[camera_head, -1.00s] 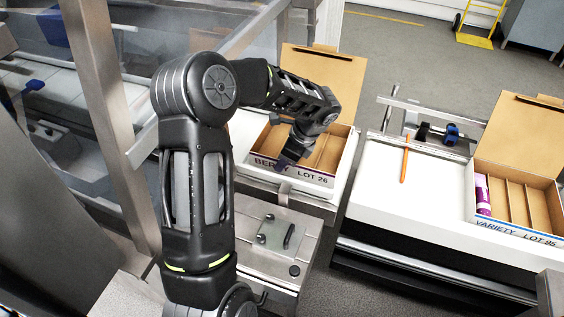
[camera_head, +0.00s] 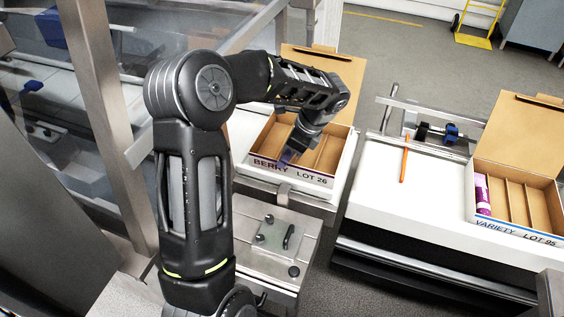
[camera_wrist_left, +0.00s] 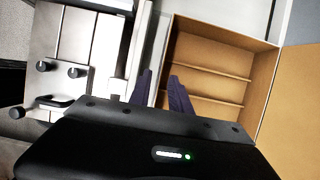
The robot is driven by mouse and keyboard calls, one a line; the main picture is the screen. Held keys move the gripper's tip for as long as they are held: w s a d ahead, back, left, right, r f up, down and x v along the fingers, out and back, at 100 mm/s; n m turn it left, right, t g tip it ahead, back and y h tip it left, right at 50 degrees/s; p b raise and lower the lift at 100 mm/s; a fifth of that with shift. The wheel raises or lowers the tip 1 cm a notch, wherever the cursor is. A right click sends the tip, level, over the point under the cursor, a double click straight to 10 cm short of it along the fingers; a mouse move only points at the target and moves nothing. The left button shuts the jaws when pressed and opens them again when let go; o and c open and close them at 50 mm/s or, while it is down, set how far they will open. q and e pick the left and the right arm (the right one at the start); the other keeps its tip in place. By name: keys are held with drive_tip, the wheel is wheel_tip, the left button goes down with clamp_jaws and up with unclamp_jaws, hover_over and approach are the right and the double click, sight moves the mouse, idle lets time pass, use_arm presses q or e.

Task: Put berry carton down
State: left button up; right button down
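The berry carton (camera_head: 320,178) is an open brown box with a white front marked "BERRY LOT 26". It sits level on the white surface at the centre, lid raised at the back. It also shows in the left wrist view (camera_wrist_left: 225,58), with bare dividers and no lollies visible. My left gripper (camera_head: 288,156) is at the carton's front wall. In the left wrist view its two dark fingers (camera_wrist_left: 160,92) are apart, one outside the front wall and one inside, with a gap showing between them. My right gripper is not in view.
A variety carton (camera_head: 520,234), marked "LOT 95", stands open on the right-hand table with a purple tube (camera_head: 482,195) in it. An orange stick (camera_head: 405,160) lies on that table. A metal fixture plate (camera_head: 275,240) is in front of the berry carton. A metal-framed enclosure stands at left.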

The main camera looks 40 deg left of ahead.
use_arm(q)
drive_tip(key=s+v, duration=0.1)
drive_tip(key=v, duration=0.7)
drive_tip(key=shift+w, duration=0.45)
